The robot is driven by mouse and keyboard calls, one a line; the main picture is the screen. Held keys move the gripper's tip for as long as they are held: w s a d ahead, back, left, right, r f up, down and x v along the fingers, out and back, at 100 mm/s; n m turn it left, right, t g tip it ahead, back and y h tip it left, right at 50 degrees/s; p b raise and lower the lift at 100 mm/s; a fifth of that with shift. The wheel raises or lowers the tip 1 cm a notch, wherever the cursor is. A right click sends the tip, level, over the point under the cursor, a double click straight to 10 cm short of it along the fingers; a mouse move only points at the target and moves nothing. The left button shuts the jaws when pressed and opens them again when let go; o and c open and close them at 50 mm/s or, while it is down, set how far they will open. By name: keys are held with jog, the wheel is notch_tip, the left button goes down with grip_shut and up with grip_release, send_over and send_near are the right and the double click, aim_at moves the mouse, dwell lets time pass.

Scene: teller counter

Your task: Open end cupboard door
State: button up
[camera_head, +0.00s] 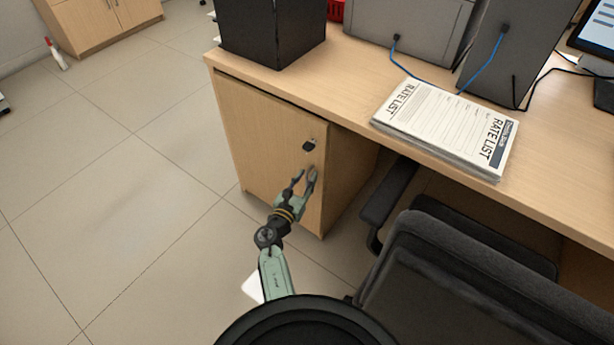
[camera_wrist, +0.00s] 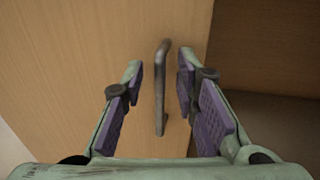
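The end cupboard door (camera_head: 262,150) is a light wood panel under the left end of the desk, and it looks closed. A small black fitting (camera_head: 309,146) sits near its upper right edge. In the wrist view, a grey metal bar handle (camera_wrist: 161,88) stands upright on the door panel (camera_wrist: 70,60). My gripper (camera_head: 305,178) is in front of the right part of the door, just below the black fitting. It is open, and its purple-padded fingers (camera_wrist: 160,78) show on either side of the handle, apart from it. I cannot tell how deep the handle sits between them.
The desk top (camera_head: 350,75) overhangs the cupboard and holds a black box (camera_head: 272,30) and a rate list stack (camera_head: 445,125). A black office chair (camera_head: 450,270) stands close on the right. The tiled floor (camera_head: 120,200) left of the cupboard is clear.

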jog(key=shift+w+d, duration=0.25)
jog(key=shift+w, duration=0.2)
jog(key=shift+c, duration=0.2)
grip_shut()
dwell(0.4)
